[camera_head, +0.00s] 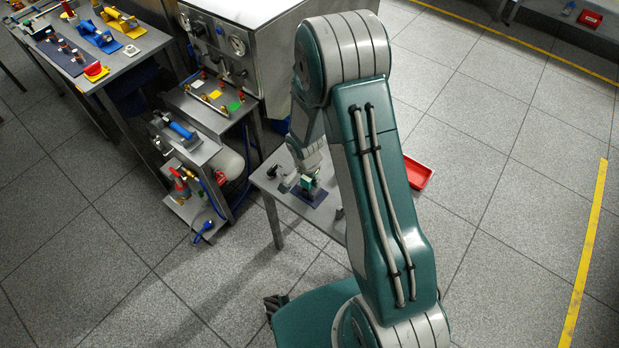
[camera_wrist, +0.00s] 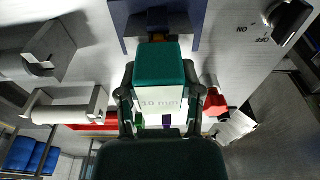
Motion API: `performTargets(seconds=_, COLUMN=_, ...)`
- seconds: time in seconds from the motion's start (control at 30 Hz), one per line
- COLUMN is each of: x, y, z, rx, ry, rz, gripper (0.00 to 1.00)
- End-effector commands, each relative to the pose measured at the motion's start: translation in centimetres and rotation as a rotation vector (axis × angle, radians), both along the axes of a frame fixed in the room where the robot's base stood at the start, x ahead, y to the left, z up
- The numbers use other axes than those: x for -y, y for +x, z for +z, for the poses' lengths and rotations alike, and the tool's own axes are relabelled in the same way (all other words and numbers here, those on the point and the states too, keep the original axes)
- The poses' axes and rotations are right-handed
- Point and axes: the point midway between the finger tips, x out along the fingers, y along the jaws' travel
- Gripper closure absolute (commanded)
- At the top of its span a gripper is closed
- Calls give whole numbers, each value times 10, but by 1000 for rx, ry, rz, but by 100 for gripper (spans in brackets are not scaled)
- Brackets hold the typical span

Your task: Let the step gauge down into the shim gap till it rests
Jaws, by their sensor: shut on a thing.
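The step gauge (camera_wrist: 163,98) is a teal block with a pale face marked "10 mm" in the wrist view. My gripper (camera_wrist: 160,88) has its dark fingers on both sides of it and is shut on it. In the head view my gripper (camera_head: 308,180) is small, over a dark blue plate (camera_head: 316,198) on a small grey table. A dark blue fixture (camera_wrist: 118,14) shows just beyond the gauge in the wrist view. The shim gap cannot be made out clearly, and I cannot tell whether the gauge touches anything below it.
A red tray (camera_head: 417,173) lies at the right, partly behind my arm. A cart (camera_head: 215,112) with small coloured parts stands at the left, near a steel cabinet (camera_head: 262,40). In the wrist view a switch knob (camera_wrist: 289,20) is at the upper right.

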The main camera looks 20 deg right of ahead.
Motion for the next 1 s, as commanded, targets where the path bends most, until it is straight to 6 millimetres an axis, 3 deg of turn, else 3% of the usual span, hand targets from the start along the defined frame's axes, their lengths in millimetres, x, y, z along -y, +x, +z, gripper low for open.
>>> performTargets(seconds=1.0, x=0, y=0, z=27, rx=0, ry=0, rz=1, gripper=100)
